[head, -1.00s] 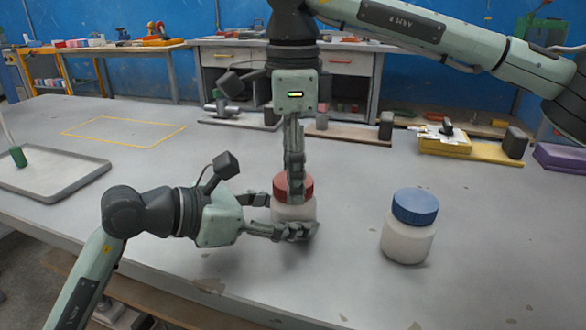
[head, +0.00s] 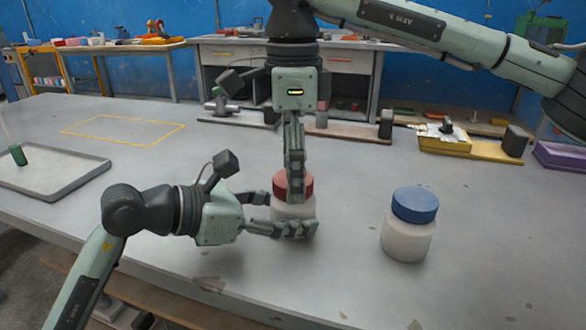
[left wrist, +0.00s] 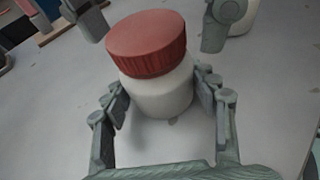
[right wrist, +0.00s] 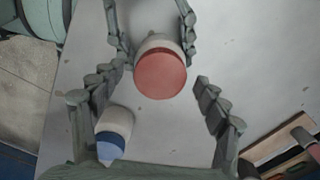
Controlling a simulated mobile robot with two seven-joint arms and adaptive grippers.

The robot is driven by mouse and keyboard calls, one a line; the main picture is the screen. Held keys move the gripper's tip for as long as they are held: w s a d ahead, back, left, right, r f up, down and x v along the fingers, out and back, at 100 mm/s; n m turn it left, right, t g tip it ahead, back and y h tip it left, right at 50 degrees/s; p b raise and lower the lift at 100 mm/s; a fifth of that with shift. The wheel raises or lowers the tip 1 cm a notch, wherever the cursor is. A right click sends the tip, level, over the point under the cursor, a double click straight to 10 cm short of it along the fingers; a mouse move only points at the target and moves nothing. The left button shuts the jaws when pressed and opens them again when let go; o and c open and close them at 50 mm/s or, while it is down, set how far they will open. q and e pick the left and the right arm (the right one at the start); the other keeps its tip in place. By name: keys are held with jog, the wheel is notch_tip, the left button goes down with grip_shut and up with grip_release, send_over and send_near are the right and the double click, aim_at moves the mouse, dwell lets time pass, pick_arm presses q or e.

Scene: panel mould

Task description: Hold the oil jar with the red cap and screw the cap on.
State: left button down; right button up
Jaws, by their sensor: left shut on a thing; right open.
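The oil jar (head: 299,211) is white and stands upright on the table. Its red cap (head: 280,183) sits on top; the left wrist view shows the cap (left wrist: 147,44) on the jar (left wrist: 160,92), looking slightly tilted there. My left gripper (head: 284,212) is shut on the jar's body from the left, one finger on each side, below the cap. My right gripper (head: 295,190) points straight down over the cap. In the right wrist view its fingers (right wrist: 160,88) are spread on both sides of the cap (right wrist: 160,75), with gaps. The cap's threads are hidden.
A second white jar with a blue cap (head: 415,205) stands to the right on the table. A grey tray (head: 75,178) lies at the left, and a yellow outlined rectangle (head: 125,131) marks the table behind. Fixtures and a yellow block (head: 445,144) line the far edge.

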notch_tip(320, 180, up, 12)
dwell(0.5)
pick_arm(q)
jog(key=shift+c, duration=2.1)
grip_release()
jog(key=v, duration=1.2)
